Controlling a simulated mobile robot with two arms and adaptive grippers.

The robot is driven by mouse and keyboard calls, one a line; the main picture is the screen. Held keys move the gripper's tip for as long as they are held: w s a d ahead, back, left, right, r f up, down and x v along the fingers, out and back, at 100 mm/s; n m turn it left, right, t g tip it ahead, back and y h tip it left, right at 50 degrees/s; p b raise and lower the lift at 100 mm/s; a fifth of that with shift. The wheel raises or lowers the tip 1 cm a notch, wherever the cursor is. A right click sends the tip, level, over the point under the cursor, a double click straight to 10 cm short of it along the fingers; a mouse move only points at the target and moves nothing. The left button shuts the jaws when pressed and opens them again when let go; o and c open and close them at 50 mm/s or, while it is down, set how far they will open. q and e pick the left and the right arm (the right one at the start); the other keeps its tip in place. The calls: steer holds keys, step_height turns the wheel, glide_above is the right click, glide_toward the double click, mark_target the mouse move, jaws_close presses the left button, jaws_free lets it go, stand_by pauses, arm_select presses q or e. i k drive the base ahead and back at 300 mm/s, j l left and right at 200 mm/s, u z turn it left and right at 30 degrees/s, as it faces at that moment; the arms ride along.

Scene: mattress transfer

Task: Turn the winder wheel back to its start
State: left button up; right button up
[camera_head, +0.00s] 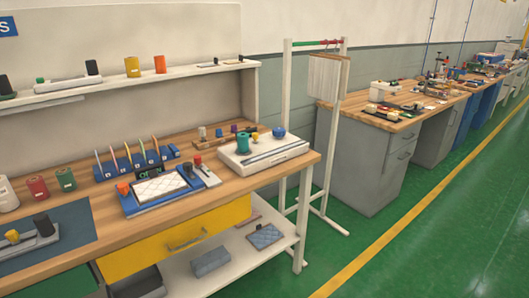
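I cannot pick out a winder wheel for certain. A white flat device (262,153) sits at the right end of the wooden workbench (115,215). It carries a teal cylinder (243,143) at its left and a round blue knob (278,132) at its back right. Whether either part is a wheel, and how it is turned, is too small to tell. A white quilted pad (160,188) lies on a blue tray (140,206) left of the device. Neither of my grippers is in view.
A yellow drawer (178,240) is under the benchtop, with a grey box (210,261) on the lower shelf. A white rack (287,120) stands by the bench's right end. Other benches (368,152) line the wall. The green floor (440,235) at right is clear.

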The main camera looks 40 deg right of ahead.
mark_target(279, 132)
steer(key=z, duration=1.3)
steer(key=i+z, duration=0.2)
steer(key=i+j+z, duration=0.25)
steer(key=i, duration=0.15)
